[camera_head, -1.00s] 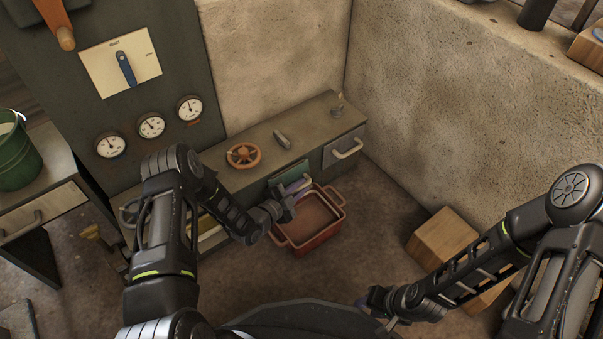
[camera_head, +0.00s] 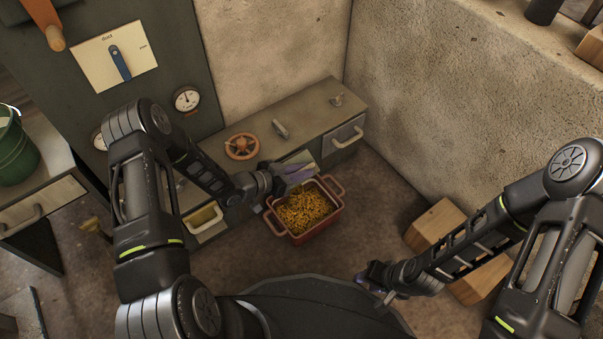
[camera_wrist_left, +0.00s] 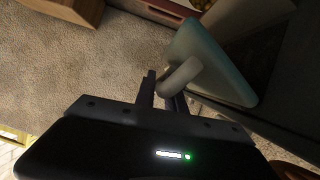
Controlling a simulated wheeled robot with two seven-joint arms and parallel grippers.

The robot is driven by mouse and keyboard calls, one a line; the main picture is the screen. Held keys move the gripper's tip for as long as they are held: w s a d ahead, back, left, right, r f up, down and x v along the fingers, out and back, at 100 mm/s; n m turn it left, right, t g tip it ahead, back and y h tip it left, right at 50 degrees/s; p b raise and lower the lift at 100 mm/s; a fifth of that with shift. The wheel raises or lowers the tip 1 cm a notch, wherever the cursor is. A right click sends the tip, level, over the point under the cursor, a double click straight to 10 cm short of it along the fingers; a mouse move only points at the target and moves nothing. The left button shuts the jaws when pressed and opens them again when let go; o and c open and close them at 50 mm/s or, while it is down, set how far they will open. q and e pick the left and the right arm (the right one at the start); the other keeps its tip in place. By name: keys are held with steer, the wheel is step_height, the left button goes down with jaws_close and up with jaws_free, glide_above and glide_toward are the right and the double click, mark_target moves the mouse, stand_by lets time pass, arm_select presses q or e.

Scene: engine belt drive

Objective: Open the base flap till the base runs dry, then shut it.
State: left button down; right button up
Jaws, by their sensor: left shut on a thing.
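The pale green flap (camera_head: 304,158) is on the front of the low bench, swung out from it. My left gripper (camera_head: 290,174) is at the flap; in the left wrist view its fingers (camera_wrist_left: 165,92) are shut on the flap's pale handle (camera_wrist_left: 180,75). The green flap panel (camera_wrist_left: 215,60) shows large and tilted there. Just below stands a red tub (camera_head: 322,230) with two handles, holding a heap of yellow pieces (camera_head: 304,208). The opening behind the flap is mostly hidden. My right gripper (camera_head: 376,289) is away at lower right, its fingers too small to read.
The bench top (camera_head: 310,112) bears an orange handwheel (camera_head: 242,146) and a small grey lever (camera_head: 280,129). A grey drawer (camera_head: 345,140) is right of the flap, a yellow-lined tray (camera_head: 203,219) left. Wooden blocks (camera_head: 436,222) stand on the floor; floor between them and the tub is clear.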

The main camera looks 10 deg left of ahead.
arm_select(q)
steer(key=shift+w+a+r+n+g+h, duration=0.1)
steer(key=shift+a+r+n+g+h, duration=0.1)
steer(key=shift+r+n+g+h, duration=0.5)
steer(key=shift+r, duration=0.15)
steer(key=c, duration=1.7)
jaws_free()
steer(key=shift+a, duration=0.1)
steer(key=p+v, duration=0.2)
steer(key=v, duration=0.5)
steer(key=shift+r+p, duration=0.1)
steer(key=shift+p, duration=0.25)
steer(key=shift+s+a, duration=0.15)
steer(key=shift+s, duration=0.2)
steer(key=shift+c, duration=0.4)
